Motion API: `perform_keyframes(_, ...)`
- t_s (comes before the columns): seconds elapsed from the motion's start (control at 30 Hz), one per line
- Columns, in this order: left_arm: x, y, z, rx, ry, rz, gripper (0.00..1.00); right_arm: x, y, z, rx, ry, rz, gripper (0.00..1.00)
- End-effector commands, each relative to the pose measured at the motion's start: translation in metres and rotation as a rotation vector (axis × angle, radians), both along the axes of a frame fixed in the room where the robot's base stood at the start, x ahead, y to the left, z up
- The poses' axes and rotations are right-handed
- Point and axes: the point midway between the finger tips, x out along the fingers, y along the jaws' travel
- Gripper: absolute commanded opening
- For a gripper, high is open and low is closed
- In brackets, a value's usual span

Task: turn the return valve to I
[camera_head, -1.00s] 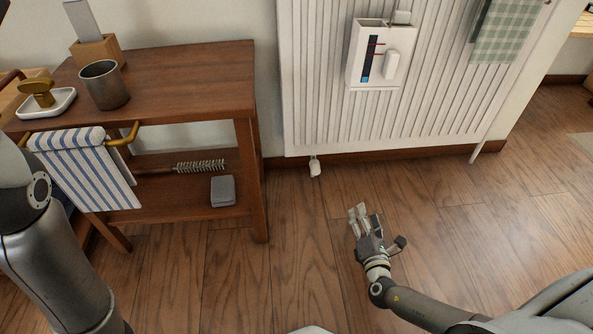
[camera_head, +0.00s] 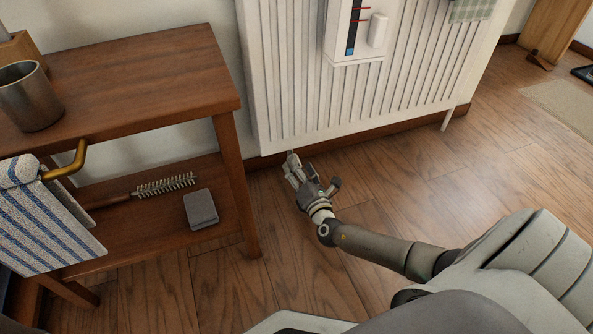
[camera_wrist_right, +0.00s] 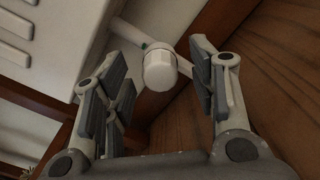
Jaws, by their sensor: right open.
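The return valve (camera_wrist_right: 160,71) is a small white rounded knob on a pipe under the radiator's bottom left corner. In the right wrist view it lies between the open fingers of my right gripper (camera_wrist_right: 160,88), toward their tips, with gaps showing on both sides. No I mark can be made out on it. In the head view my right gripper (camera_head: 296,170) is low at the radiator's bottom edge and hides most of the valve. My left gripper is not in view.
The white radiator (camera_head: 290,110) hangs on the wall just above. A wooden side table (camera_head: 150,75) with a metal cup (camera_head: 30,100), a striped towel (camera_head: 45,225), a brush (camera_head: 165,185) and a grey block (camera_head: 200,208) stands close at left. Open floor (camera_head: 400,185) lies to the right.

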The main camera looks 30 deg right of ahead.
Motion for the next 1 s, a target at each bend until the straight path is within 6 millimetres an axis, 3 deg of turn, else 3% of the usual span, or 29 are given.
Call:
perform_keyframes(0.17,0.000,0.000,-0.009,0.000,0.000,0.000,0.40,0.016,-0.004,-0.001,-0.001,0.000,0.000,0.53)
perform_keyframes(0.47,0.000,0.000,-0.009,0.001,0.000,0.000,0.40,0.018,-0.004,0.000,0.000,0.002,0.001,0.53)
perform_keyframes(0.83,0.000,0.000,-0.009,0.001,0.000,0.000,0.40,0.018,-0.004,0.000,0.000,0.002,0.001,0.07)
perform_keyframes(1.0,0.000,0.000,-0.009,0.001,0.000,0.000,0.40,0.018,-0.004,0.000,-0.006,0.004,0.001,0.07)
